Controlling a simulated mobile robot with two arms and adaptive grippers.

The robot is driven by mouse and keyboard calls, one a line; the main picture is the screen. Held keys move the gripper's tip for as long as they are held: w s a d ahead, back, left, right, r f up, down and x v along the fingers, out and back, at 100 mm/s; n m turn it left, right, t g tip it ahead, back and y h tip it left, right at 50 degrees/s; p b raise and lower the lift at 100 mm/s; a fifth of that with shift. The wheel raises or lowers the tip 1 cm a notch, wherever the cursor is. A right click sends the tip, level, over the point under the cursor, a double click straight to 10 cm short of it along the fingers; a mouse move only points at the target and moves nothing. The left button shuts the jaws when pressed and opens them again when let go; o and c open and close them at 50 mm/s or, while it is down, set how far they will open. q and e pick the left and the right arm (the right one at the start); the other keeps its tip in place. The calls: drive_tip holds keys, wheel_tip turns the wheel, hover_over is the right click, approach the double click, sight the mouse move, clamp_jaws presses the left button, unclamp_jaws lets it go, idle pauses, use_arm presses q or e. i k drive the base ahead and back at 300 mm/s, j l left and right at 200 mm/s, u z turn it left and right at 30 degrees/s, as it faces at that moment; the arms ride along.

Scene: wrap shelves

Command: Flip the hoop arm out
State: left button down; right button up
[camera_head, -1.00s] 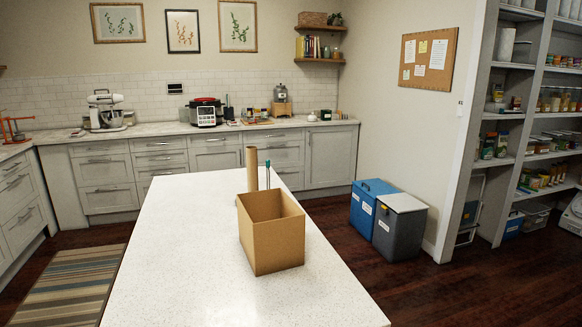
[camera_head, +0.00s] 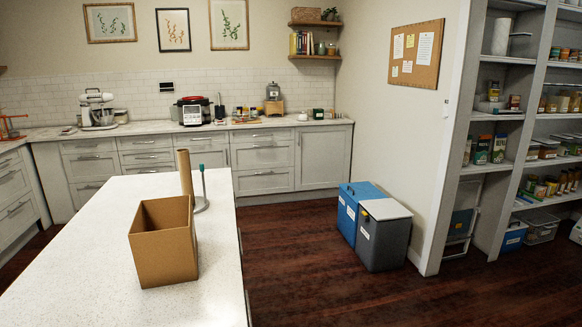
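I cannot make out a hoop arm for certain in this view. A brown upright tube (camera_head: 185,173) stands on the white island behind an open cardboard box. Beside it is a thin upright rod with a teal tip (camera_head: 202,180), above a round grey base (camera_head: 201,205). The box hides part of the tube's foot. Neither of my grippers shows in the head view.
The open cardboard box (camera_head: 165,258) stands on the white island (camera_head: 85,240), at left. A blue bin (camera_head: 347,217) and a grey bin (camera_head: 382,244) stand by the wall. Stocked shelves (camera_head: 500,125) are at right. The dark wood floor (camera_head: 320,280) between is clear.

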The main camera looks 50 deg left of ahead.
sight(201, 166)
drive_tip(key=i+l, duration=0.15)
drive_tip(key=i, duration=0.25)
drive_tip(key=i+l+z, duration=0.15)
drive_tip(key=i, duration=0.25)
drive_tip(key=i+j+u, duration=0.1)
drive_tip(key=u, duration=0.3)
drive_tip(key=i+u, duration=0.55)
drive_tip(key=u, duration=0.25)
drive_tip(key=i+l+u, duration=0.15)
drive_tip(key=u, duration=0.25)
drive_tip(key=i+j+u, duration=0.15)
drive_tip(key=i+u, duration=0.75)
drive_tip(key=i, duration=0.05)
